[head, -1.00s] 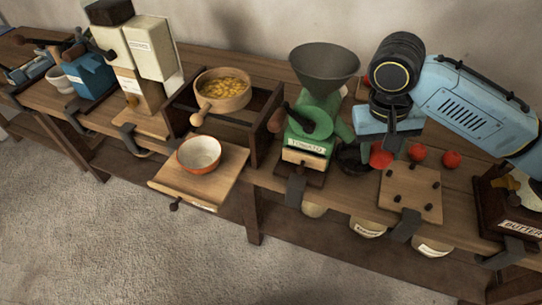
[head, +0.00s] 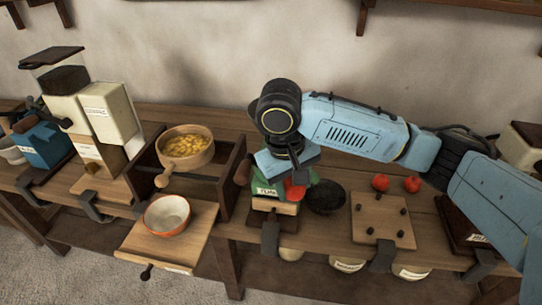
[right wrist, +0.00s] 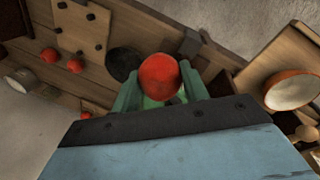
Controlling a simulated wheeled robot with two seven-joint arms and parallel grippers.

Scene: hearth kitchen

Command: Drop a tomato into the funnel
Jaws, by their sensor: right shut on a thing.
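My right gripper (head: 290,180) is shut on a red tomato (head: 296,190), which hangs below it in front of the green mill (head: 310,178). In the right wrist view the held tomato (right wrist: 160,77) sits in the middle, with green shapes on both sides. The mill's dark grey funnel is not clearly visible now; my right wrist covers the place above the mill. I cannot tell how the tomato lies relative to the funnel's mouth. Two loose tomatoes (head: 380,182) (head: 412,184) lie on the bench to the right. My left gripper is not in view.
A black round dish (head: 325,197) stands right of the mill. A pegged wooden board (head: 383,222) lies further right. On the left are a wooden bowl of yellow pieces (head: 186,142), an orange-rimmed bowl (head: 167,215) on a pulled-out board, and a cream grinder (head: 105,112).

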